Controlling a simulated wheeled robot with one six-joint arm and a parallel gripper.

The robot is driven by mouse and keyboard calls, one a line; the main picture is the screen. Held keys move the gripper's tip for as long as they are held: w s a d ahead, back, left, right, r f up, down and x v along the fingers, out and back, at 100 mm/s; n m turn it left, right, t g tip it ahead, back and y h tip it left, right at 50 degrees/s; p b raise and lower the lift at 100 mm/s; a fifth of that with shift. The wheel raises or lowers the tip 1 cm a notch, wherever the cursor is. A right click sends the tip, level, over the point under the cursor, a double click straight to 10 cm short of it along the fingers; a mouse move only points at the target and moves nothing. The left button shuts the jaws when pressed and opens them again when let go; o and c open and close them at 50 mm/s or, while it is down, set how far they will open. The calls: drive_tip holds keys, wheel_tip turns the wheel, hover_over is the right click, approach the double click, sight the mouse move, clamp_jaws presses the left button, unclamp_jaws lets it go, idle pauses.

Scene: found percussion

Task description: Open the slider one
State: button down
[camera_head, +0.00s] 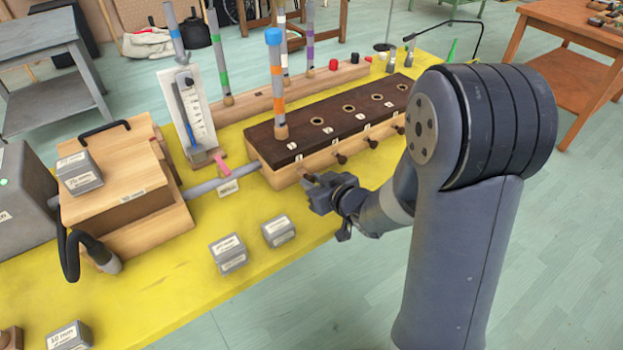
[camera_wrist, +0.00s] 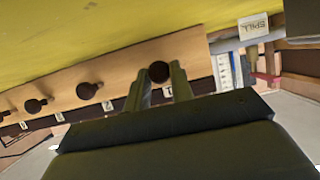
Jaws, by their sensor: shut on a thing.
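The organ chest has a dark top with a row of holes and a light wooden front (camera_head: 290,174); the front also shows in the wrist view (camera_wrist: 120,72). Slider one's dark round knob (camera_wrist: 159,71) is at the end of the row nearest the grey pipe. My gripper (camera_head: 313,183) is at the chest's front left end, shut on this knob, which lies between the fingertips in the wrist view (camera_wrist: 160,78). In the head view the gripper mostly hides the knob. How far the slider is out, I cannot tell.
Other slider knobs (camera_head: 340,158) stick out along the front to the right. An orange-striped pipe (camera_head: 277,90) stands on the chest's left end. A wooden bellows box (camera_head: 130,180) is at left. Grey weight blocks (camera_head: 228,253) sit on the yellow table (camera_head: 180,290), whose front is partly clear.

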drive_tip(key=shift+s+d, duration=0.5)
drive_tip(key=shift+s, duration=0.2)
drive_tip(key=c, duration=1.3)
unclamp_jaws()
drive_tip(key=shift+o, duration=0.2)
drive_tip(key=p+v, duration=0.2)
drive_tip(key=v, duration=0.8)
drive_tip(key=shift+s+d, duration=0.2)
drive_tip(key=shift+s, duration=0.05)
drive_tip(key=shift+w, duration=0.1)
drive_tip(key=x, duration=0.4)
drive_tip(key=b+x, duration=0.1)
drive_tip(key=x, duration=0.2)
drive_tip(key=b+x, duration=0.1)
drive_tip(key=x, duration=0.3)
drive_tip(key=shift+w+a+r, duration=0.2)
drive_tip(key=shift+w+a, duration=0.05)
drive_tip(key=shift+a, duration=0.05)
drive_tip(key=shift+w+a, duration=0.4)
drive_tip(key=shift+w, duration=0.25)
